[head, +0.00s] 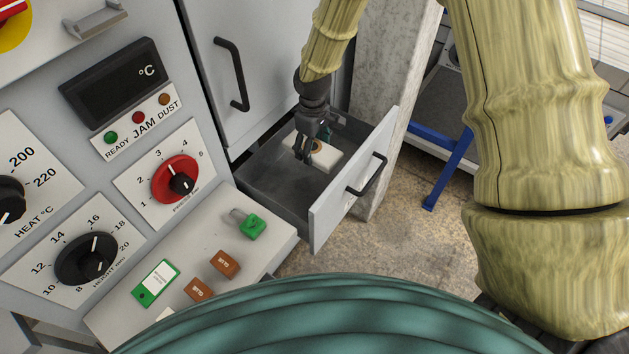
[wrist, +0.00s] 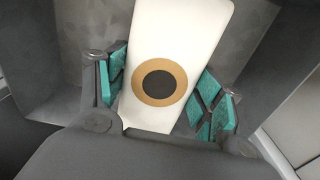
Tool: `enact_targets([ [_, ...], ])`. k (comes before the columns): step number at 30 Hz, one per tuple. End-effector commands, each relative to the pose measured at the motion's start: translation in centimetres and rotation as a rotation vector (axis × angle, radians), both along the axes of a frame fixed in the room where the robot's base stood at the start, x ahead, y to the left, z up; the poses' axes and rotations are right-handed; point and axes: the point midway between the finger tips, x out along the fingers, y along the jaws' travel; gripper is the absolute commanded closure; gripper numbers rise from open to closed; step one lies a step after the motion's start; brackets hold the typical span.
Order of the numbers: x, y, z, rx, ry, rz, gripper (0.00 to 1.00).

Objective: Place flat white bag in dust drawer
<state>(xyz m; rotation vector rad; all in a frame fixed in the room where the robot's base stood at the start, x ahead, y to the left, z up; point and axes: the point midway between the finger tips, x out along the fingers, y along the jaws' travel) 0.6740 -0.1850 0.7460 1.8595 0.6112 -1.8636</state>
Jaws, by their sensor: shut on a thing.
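The flat white bag (wrist: 184,45) has a tan ring with a dark centre on its face. In the wrist view it lies between the two teal finger pads of my gripper (wrist: 167,97), which is shut on it. In the head view the white bag (head: 325,156) is inside the open dust drawer (head: 262,165), toward its back right, with my gripper (head: 308,152) reaching down over it. The wrist view shows grey drawer walls around the bag. I cannot tell whether the bag touches the drawer floor.
The drawer front with its black handle (head: 367,175) stands out from the machine. A closed grey door (head: 222,60) is above the drawer. A concrete post (head: 385,75) rises behind it. A sloped ledge (head: 225,285) with green and brown tags is at the front left. Bare floor lies right of the drawer.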

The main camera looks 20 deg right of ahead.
Motion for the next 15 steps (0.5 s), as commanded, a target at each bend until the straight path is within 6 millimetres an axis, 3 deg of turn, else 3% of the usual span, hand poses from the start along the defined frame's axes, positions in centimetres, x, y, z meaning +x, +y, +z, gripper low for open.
enact_targets([
  [8, 0.4, -0.1, -1.5, -0.002, 0.000, 0.034, 0.57],
  [15, 0.4, -0.1, -4.9, -0.003, 0.001, 0.032, 0.57],
])
